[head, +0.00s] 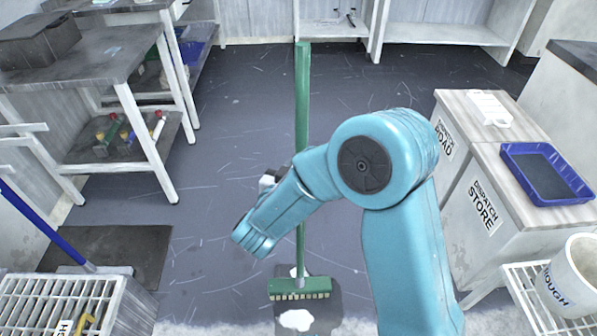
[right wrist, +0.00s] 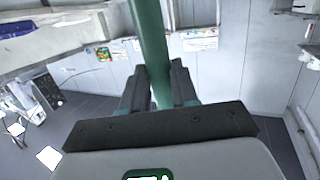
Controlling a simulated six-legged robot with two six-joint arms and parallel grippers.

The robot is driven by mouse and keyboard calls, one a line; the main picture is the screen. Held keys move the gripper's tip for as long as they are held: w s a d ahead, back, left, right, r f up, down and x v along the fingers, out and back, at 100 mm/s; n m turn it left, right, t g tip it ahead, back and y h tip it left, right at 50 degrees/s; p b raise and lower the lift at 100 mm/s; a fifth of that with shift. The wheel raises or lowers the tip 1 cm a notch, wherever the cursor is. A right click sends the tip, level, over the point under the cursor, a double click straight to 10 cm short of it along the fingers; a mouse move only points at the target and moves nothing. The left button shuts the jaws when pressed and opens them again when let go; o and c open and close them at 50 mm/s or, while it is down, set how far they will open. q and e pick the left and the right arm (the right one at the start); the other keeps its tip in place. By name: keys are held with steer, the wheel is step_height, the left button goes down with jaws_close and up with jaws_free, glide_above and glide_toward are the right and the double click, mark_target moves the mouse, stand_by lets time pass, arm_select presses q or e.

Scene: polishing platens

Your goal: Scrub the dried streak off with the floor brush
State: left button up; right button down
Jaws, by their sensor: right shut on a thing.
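The floor brush has a long green handle (head: 302,110) standing nearly upright in the head view. Its green head (head: 300,287) with pale bristles is low, at or close to the floor; exact contact is unclear. A white streak (head: 297,320) lies just in front of the bristles, on a darker grey patch. My right gripper (right wrist: 157,92) is shut on the green handle, with a dark finger on each side, in the right wrist view. In the head view my teal right arm hides most of that grip. My left gripper is not in view.
A dark mat (head: 120,250) and a blue-handled tool (head: 40,225) are at left, near a white rack (head: 60,295). Benches with shelves (head: 80,60) stand at far left. A dispatch counter with a blue tray (head: 547,172) and a white bucket (head: 575,280) are at right. Mid-floor is clear.

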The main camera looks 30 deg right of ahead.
steer(key=shift+w+d+r, duration=0.2)
steer(key=shift+w+d, duration=0.1)
steer(key=shift+w, duration=0.2)
steer(key=shift+w+d, duration=0.35)
steer(key=shift+w, duration=0.2)
steer(key=shift+w+d+p, duration=0.25)
steer(key=shift+w+d, duration=0.05)
steer(key=shift+w, duration=0.2)
steer(key=shift+w+d+p, duration=0.2)
steer(key=shift+w+d, duration=0.05)
steer(key=shift+w, duration=0.2)
steer(key=shift+w, duration=0.1)
steer(key=shift+w+d+r+p, duration=0.1)
steer(key=shift+w+d+p, duration=0.15)
steer(key=shift+w+d, duration=0.35)
steer(key=shift+w+d+p, duration=0.25)
steer(key=shift+w+d, duration=0.1)
steer(key=shift+w, duration=0.45)
